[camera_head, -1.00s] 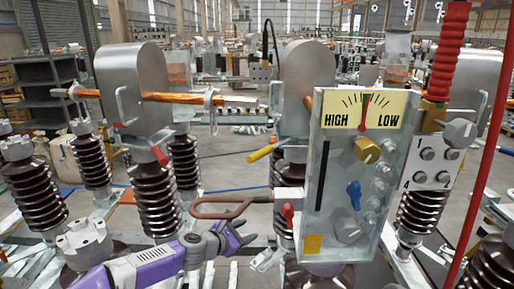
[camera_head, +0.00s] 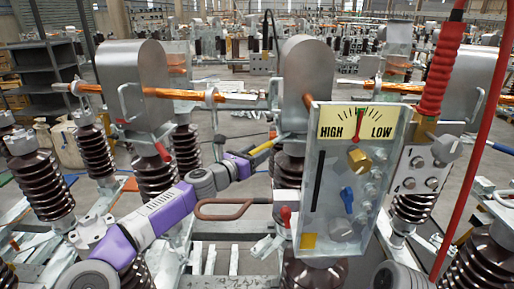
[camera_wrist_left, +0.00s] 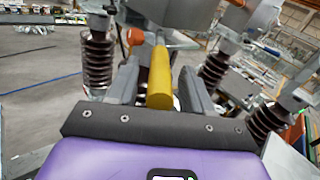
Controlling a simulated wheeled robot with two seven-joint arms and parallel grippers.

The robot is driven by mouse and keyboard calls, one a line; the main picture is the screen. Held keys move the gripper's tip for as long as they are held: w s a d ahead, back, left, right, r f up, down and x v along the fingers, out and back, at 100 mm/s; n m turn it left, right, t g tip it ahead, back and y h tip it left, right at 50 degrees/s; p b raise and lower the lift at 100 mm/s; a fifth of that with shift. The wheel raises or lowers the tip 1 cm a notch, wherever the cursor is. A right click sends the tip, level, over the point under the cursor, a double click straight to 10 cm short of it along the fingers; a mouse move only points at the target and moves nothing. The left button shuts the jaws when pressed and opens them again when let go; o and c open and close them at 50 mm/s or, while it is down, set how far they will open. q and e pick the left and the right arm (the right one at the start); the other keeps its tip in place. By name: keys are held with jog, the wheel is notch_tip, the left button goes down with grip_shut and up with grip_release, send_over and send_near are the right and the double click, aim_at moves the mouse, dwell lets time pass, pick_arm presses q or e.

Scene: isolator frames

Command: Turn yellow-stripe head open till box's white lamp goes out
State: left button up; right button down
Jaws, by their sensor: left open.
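The middle metal head (camera_head: 308,75) carries a yellow handle (camera_head: 262,148) that sticks out low on its left side; I cannot make out a yellow stripe on the head. My left gripper (camera_head: 243,162) is open at the handle's free end. In the left wrist view the yellow handle (camera_wrist_left: 160,78) lies between the open fingers of my left gripper (camera_wrist_left: 160,88); whether they touch it I cannot tell. The box (camera_head: 345,185) has a HIGH/LOW dial (camera_head: 358,124), knobs and small pale round fittings at its right; I cannot tell which lamp is lit. My right gripper is not in view.
A left head (camera_head: 133,75) has a red handle (camera_head: 162,152). A brown loop rod (camera_head: 222,210) juts left below the box. A red ribbed grip (camera_head: 440,75) and red cable stand at the right. Brown insulators (camera_head: 95,155) crowd the left.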

pick_arm(q)
jog(key=shift+w+d, duration=0.2)
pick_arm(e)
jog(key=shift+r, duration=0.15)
pick_arm(q)
grip_shut()
